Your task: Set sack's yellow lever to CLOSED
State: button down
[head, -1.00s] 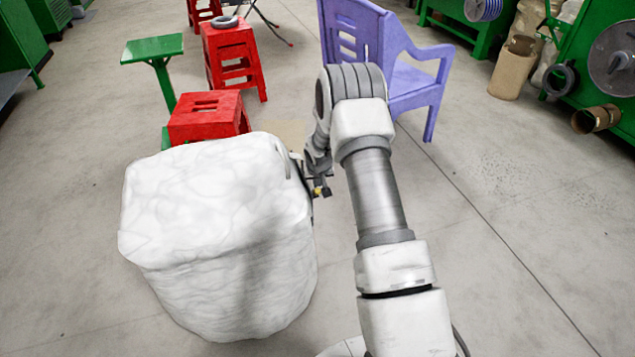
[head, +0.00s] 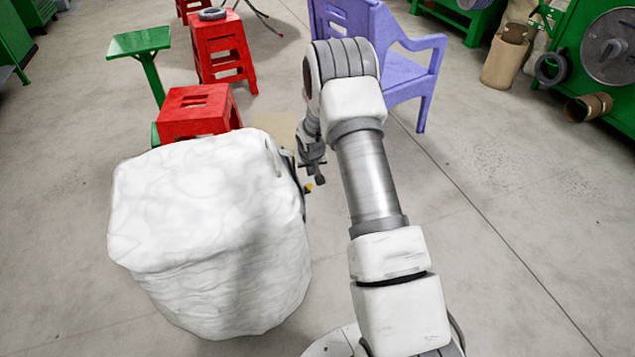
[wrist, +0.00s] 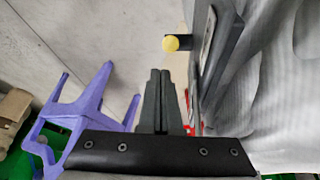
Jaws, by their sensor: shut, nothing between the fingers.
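The white sack (head: 205,235) stands on the floor left of my arm. A dark plate (wrist: 222,55) is on its side, and a short black lever with a round yellow end (wrist: 171,43) sticks out from it. In the head view only a small bit of the yellow end (head: 309,187) shows, beside the sack's right side. My gripper (wrist: 160,73) is shut and empty, its fingers together. In the wrist view the fingertips lie just below the yellow end, apparently apart from it. Any markings on the plate cannot be read.
A purple chair (head: 385,65) stands beyond my arm. Red stools (head: 197,110) and a green stool (head: 140,45) stand behind the sack. Green machines and a brown roll (head: 588,107) are at the right. The floor right of my arm is clear.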

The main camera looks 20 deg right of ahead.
jog(key=s+a+r+p, duration=0.1)
jog(key=s, duration=0.7)
jog(key=shift+p, duration=0.35)
jog(key=shift+s+a, duration=0.1)
jog(key=w+a+r+v, duration=0.1)
jog(key=w+v, duration=0.2)
jog(key=v, duration=2.6)
jog(key=s+a+r+n+p, duration=0.15)
jog(key=s+r, duration=0.25)
jog(key=s, duration=0.4)
jog(key=s+a+r+y, duration=0.1)
jog(key=s+a+r, duration=0.1)
jog(key=s+r, duration=0.35)
jog(key=s+a+r+n, duration=0.1)
jog(key=s+a+r, duration=0.1)
jog(key=s, duration=0.7)
notch_tip(320, 180, up, 20)
jog(key=p, duration=2)
jog(key=shift+t, duration=0.4)
